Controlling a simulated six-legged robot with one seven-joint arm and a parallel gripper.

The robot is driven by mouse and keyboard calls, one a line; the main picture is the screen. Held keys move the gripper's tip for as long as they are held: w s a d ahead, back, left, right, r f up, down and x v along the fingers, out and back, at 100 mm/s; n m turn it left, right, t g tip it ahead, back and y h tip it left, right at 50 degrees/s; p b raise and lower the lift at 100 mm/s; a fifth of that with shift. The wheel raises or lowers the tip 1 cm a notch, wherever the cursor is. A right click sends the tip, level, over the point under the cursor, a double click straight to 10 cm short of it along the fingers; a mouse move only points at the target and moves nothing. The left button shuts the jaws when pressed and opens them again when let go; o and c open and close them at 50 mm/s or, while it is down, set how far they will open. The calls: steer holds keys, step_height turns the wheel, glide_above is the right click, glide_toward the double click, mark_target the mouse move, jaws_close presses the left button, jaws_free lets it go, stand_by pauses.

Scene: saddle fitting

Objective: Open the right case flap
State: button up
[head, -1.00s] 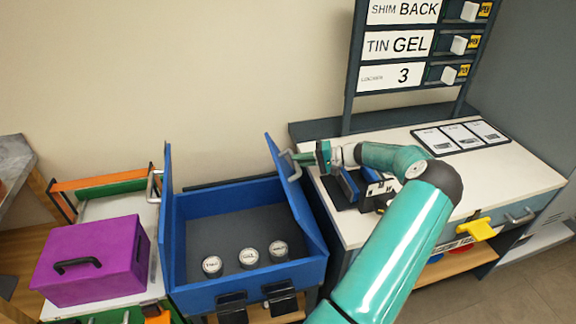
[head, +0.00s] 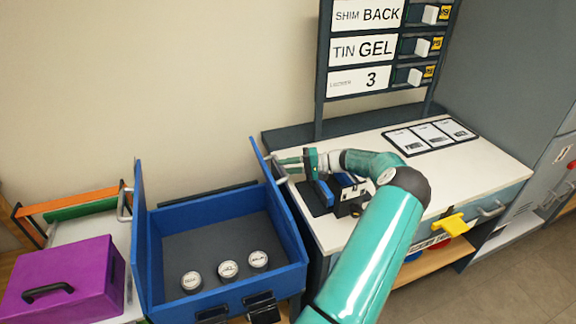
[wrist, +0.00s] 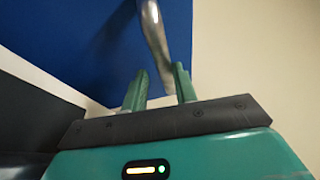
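The blue case (head: 180,305) stands open at the top, and its grey interior is visible. A grey metal handle (head: 279,172) sits on the flap's outer face; in the wrist view the handle (wrist: 154,35) runs down between my fingers. My gripper (head: 289,165) is at this handle, with its two green fingers apart (wrist: 160,88). A gap shows between the left finger and the handle; contact with the right finger is unclear. The left flap (head: 140,190) stands upright with its own handle (head: 124,201).
Three round tins (head: 228,269) are in the case. A purple box (head: 65,280) stands to its left. The white-topped workbench (head: 400,175) is close on the right, with dark fixtures (head: 340,192) under my wrist and a labelled rack (head: 365,48) behind.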

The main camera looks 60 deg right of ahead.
steer(key=shift+o, duration=0.9)
steer(key=v, duration=1.3)
steer(key=shift+s, duration=0.35)
steer(key=shift+d+r, duration=0.1)
steer(key=shift+r, duration=0.05)
